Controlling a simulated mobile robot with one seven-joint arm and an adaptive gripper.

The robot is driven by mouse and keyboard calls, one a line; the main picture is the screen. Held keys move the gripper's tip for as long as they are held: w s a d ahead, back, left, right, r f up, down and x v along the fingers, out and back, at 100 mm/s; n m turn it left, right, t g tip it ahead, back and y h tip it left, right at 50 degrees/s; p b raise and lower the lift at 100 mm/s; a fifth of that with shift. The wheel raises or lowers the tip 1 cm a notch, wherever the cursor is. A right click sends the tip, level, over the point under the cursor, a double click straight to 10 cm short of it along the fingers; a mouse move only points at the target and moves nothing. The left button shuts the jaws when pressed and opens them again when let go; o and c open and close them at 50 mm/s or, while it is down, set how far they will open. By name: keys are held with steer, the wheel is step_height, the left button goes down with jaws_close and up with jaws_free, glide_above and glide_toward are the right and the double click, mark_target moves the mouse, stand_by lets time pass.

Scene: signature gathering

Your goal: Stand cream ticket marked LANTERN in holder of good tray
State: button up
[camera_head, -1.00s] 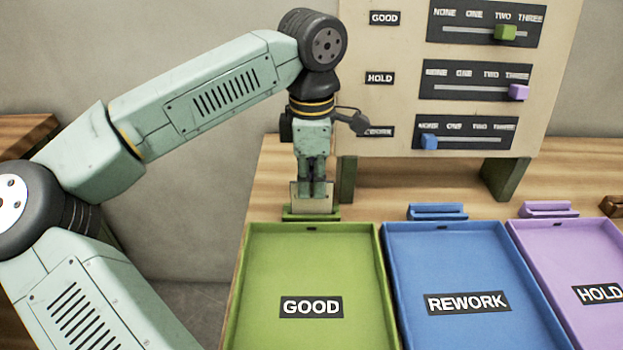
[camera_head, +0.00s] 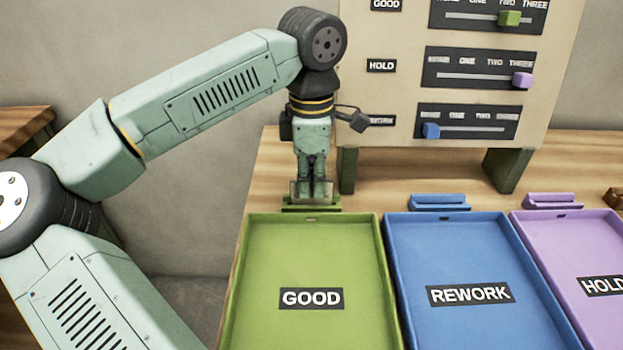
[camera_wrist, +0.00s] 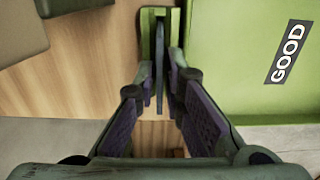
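The ticket (camera_head: 313,190) stands upright at the green holder (camera_head: 311,203) behind the green GOOD tray (camera_head: 355,245). Its face is shaded in the head view and I cannot read its marking. In the wrist view the ticket (camera_wrist: 159,75) shows edge-on as a thin upright plate over the green holder (camera_wrist: 151,18). My gripper (camera_head: 314,178) points down at the holder. In the wrist view its fingers (camera_wrist: 162,80) stand on both sides of the ticket, with narrow gaps showing. The ticket's lower edge in the slot is hidden.
The blue REWORK tray (camera_head: 470,255) and purple HOLD tray (camera_head: 565,245) lie to the right, with holders (camera_head: 440,202) and (camera_head: 552,201) behind them. A board with sliders (camera_head: 400,95) stands close behind my gripper on the right.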

steer(key=o, duration=0.3)
steer(key=shift+o, duration=0.2)
